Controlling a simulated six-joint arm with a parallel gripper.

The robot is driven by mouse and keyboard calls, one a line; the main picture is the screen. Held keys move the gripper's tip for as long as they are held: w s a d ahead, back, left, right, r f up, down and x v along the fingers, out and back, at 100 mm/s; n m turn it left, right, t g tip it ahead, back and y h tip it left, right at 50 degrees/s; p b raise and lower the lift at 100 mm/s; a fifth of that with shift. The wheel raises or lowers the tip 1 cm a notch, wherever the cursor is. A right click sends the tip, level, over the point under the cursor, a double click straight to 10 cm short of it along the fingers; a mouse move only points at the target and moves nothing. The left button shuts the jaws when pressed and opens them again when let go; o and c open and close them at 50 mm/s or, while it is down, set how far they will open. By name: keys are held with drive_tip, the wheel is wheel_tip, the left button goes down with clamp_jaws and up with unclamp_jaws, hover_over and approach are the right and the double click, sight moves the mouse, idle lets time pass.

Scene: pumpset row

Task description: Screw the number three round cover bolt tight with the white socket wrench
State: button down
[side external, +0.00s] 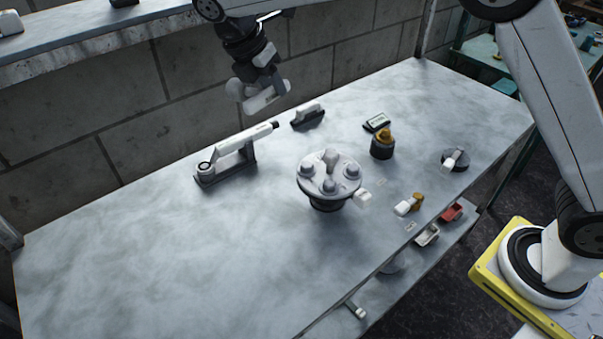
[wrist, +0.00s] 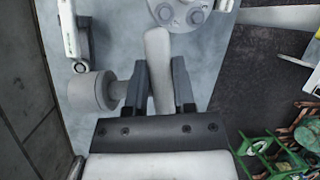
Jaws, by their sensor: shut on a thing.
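My gripper (wrist: 160,88) is shut on the white handle of a tool that looks like the white socket wrench (wrist: 157,55). Its grey cylindrical head (wrist: 92,91) sticks out to the left in the wrist view. In the side view, my gripper (side external: 258,92) holds the wrench (side external: 264,98) in the air above the back of the bench, apart from the cover. The grey round cover (side external: 343,188) sits on a dark base mid-bench, with several bolts (side external: 330,185) standing on it. It is partly seen in the wrist view (wrist: 181,14). I cannot read bolt numbers.
A white long-handled tool (side external: 243,138) lies in a dark cradle left of the cover. A white-topped block (side external: 308,113), a small display (side external: 377,122), a brass-topped part (side external: 383,145) and a round dark part (side external: 455,160) stand around. The bench's left front is clear.

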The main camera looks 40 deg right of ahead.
drive_tip(key=shift+s+d+r, duration=0.1)
drive_tip(key=shift+r, duration=0.15)
drive_tip(key=s+d+n+t+h, duration=0.6)
drive_tip(key=n+h, duration=0.1)
drive_tip(key=n, duration=1)
drive_tip(key=s+a+f+n+t+y, duration=0.2)
drive_tip(key=s+f+n+t+y, duration=0.2)
drive_tip(key=n+t, duration=0.7)
drive_tip(key=shift+s+a+f, duration=0.15)
drive_tip(key=shift+a+f, duration=0.1)
drive_tip(key=shift+f, duration=0.25)
drive_tip(key=shift+f, duration=0.2)
